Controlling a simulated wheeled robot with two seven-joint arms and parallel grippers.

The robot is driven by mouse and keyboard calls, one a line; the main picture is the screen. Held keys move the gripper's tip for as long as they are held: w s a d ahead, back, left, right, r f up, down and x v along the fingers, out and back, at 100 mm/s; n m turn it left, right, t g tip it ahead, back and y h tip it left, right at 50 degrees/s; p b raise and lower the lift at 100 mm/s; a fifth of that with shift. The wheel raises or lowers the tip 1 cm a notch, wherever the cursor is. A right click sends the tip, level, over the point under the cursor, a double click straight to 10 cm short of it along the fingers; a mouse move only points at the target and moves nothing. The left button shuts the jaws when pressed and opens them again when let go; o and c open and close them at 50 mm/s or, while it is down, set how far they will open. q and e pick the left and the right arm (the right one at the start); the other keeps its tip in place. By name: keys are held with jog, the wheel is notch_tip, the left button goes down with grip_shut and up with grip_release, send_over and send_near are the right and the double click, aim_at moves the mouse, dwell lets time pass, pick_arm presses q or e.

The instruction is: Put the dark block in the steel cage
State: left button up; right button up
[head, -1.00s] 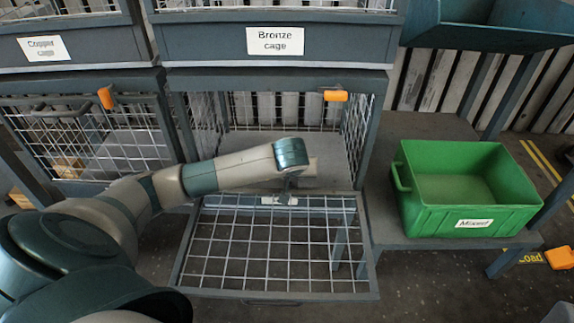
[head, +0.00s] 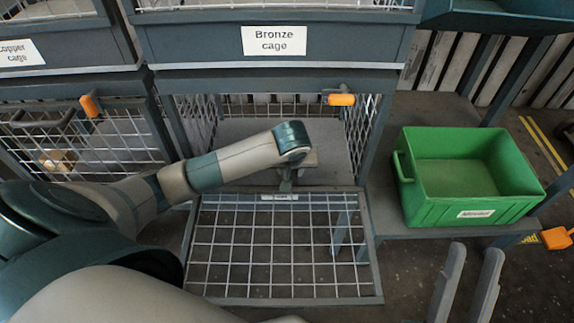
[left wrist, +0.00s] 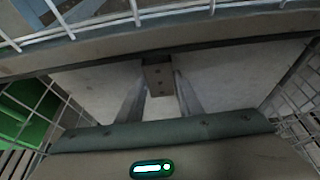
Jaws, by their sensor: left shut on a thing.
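A dark brownish block (left wrist: 158,76) is between the fingertips of my left gripper (left wrist: 160,88) in the left wrist view. That gripper is shut on it. In the head view my left gripper (head: 286,184) is at the front opening of the lower middle cage (head: 372,130), just behind the lowered door; my wrist hides most of the block there. The door (head: 282,299) is a mesh panel folded down flat toward me. A small label (head: 280,197) on it is too small to read, so I cannot tell if this is the steel cage. My right gripper (head: 475,250) is open and empty at the lower right.
A cage above is labelled "Bronze cage" (head: 274,41); one at upper left reads "Copper cage" (head: 18,53). A mesh-fronted cage (head: 100,150) at lower left is shut. A green bin (head: 465,180) stands on the shelf at right. An orange latch (head: 341,99) sits at the opening's top.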

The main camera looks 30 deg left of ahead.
pick_arm(q)
jog(key=shift+f, duration=0.1)
pick_arm(e)
jog(key=shift+r, duration=0.2)
jog(key=shift+d, duration=0.1)
pick_arm(q)
jog(key=o, duration=1.1)
pick_arm(e)
jog(key=shift+r, duration=0.2)
pick_arm(q)
jog(key=shift+o, duration=0.2)
